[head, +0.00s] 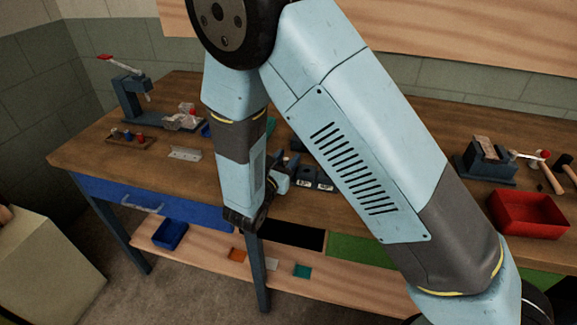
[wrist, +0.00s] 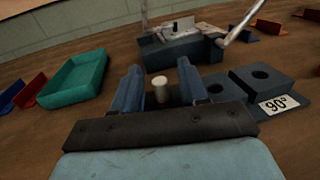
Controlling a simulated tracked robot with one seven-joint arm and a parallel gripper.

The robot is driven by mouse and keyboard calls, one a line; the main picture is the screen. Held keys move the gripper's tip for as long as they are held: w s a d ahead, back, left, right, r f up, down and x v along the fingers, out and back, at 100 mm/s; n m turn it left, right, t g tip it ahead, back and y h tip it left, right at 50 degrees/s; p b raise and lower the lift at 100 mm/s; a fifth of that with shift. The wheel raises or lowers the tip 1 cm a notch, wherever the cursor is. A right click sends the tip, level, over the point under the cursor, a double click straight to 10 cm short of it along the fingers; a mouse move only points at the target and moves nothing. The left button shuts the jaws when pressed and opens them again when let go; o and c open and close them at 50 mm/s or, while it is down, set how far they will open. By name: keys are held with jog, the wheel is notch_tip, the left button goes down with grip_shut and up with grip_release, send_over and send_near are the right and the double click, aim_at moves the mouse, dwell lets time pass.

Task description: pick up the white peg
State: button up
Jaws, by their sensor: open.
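The white peg (wrist: 160,88) stands upright in the wrist view, between the two fingers of my gripper (wrist: 159,72). The fingers are open, with one on each side of the peg and visible gaps beside it. The peg's base is partly hidden by the dark gripper body, so I cannot tell what it stands in. In the head view my gripper (head: 282,178) is above the workbench and partly hidden by my own arm. I cannot make out the peg there.
Blue blocks with round holes (wrist: 259,80), one labelled 90°, sit close right of my gripper. A teal tray (wrist: 75,80) is at left. A clamp fixture (wrist: 178,52) stands just beyond the peg. A red bin (head: 528,214) is on the bench (head: 85,150) at far right.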

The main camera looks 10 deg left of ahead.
jog(key=shift+c, duration=0.2)
grip_shut()
jog(key=shift+r, duration=0.15)
